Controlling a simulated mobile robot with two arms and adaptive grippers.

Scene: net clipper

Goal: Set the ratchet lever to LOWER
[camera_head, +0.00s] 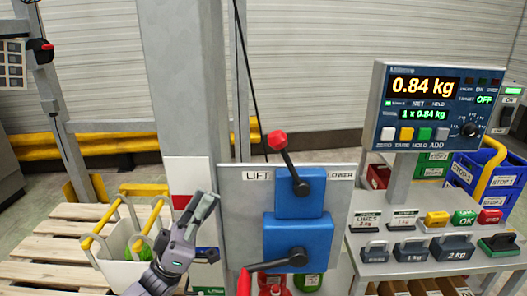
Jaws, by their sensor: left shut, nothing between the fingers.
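The ratchet lever (289,163) is a dark arm with a red knob at its top, on an upper blue block (300,206). It tilts up and to the left from its pivot, toward the side of the LIFT label (258,175). The LOWER label (341,175) is to the right of the block. My left gripper (206,204) is shut and empty, left of the grey panel and below and left of the red knob, apart from the lever in the picture. My right gripper is not in view.
A lower blue block (297,229) carries a dark crank (285,261) with a red grip. A grey post (183,90) stands behind my left gripper. A scale display (428,105) and a weights table (437,262) are at right. A yellow-handled crate (122,263) sits on pallets at left.

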